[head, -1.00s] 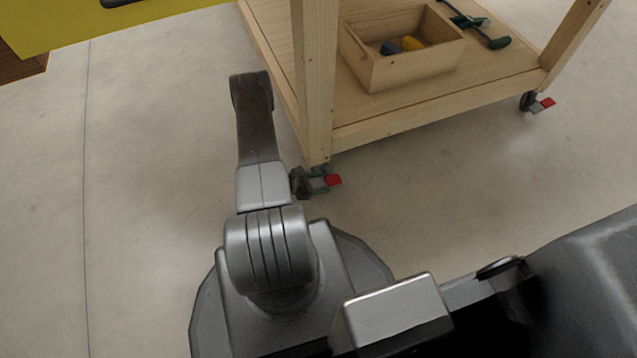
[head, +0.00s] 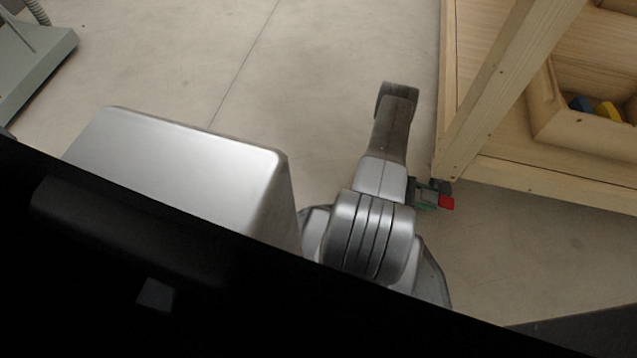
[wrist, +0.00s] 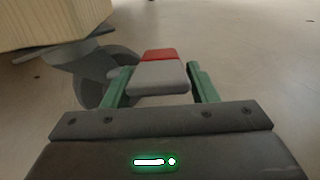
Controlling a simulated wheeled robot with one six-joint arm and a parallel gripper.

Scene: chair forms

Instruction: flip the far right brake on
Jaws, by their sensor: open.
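A caster brake pedal (wrist: 158,78), grey with a red strip (wrist: 160,56) behind it, sits beside a dark grey caster wheel (wrist: 92,72) in the wrist view. My gripper (wrist: 160,70) is open, with one green finger on each side of the pedal. Contact with the pedal cannot be told. In the head view the red brake end (head: 446,202) shows at the foot of the wooden bench leg (head: 500,85), and my green fingers (head: 425,192) are close beside it, partly hidden by my arm. Whether the brake is on or off is not clear.
The wooden bench's lower shelf (head: 500,150) carries a wooden box (head: 580,130) holding blue and yellow items. A grey-green base with a hose (head: 35,65) stands at the upper left. The concrete floor between (head: 300,80) is clear.

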